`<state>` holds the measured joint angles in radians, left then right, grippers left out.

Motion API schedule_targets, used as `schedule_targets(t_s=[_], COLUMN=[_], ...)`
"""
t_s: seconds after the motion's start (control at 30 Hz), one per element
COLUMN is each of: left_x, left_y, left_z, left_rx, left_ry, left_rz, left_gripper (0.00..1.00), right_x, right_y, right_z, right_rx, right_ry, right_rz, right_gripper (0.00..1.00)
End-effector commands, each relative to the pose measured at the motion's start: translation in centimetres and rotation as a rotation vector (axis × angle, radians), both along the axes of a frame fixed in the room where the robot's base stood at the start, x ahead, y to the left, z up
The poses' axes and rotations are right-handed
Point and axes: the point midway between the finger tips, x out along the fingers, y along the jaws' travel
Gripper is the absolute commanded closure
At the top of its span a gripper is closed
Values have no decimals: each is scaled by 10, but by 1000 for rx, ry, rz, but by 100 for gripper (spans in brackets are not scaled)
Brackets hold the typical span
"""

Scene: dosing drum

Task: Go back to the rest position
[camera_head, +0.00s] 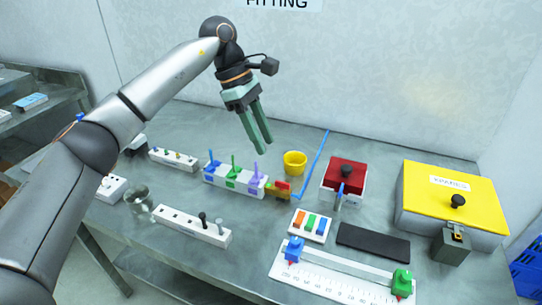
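My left arm reaches in from the left edge. Its gripper (262,146) is raised over the back of the grey workbench (125,235), pointing down, with the white wall behind it. The two green fingers stand apart with nothing between them, so it is open and empty. In the picture its tips are just above and left of a small yellow cup (295,163). My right gripper is not in view.
The bench holds white racks with coloured pegs (234,178), a red-lidded box (346,172), a large yellow-lidded box (445,190), a dark flat pad (373,242), a ruled slide fixture (340,278) and a glass jar (140,202). A shelf (45,100) stands left.

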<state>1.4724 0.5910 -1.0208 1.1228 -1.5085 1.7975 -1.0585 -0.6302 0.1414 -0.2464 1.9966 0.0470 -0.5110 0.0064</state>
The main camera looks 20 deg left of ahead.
Motion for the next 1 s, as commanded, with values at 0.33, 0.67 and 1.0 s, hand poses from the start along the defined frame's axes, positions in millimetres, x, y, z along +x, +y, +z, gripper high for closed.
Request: schedule_targets(t_s=[0.33, 0.67, 1.0], left_x=[0, 0, 0], left_y=[9, 8, 8], left_z=[21, 20, 83], left_rx=[0, 0, 0], left_ry=[1, 1, 0], left_rz=[-1, -1, -1], left_gripper=[62, 62, 62], right_x=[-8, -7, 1], right_y=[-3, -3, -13], right_z=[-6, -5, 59], right_rx=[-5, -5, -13], right_ry=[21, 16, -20], right_rz=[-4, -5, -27], right_gripper=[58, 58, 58])
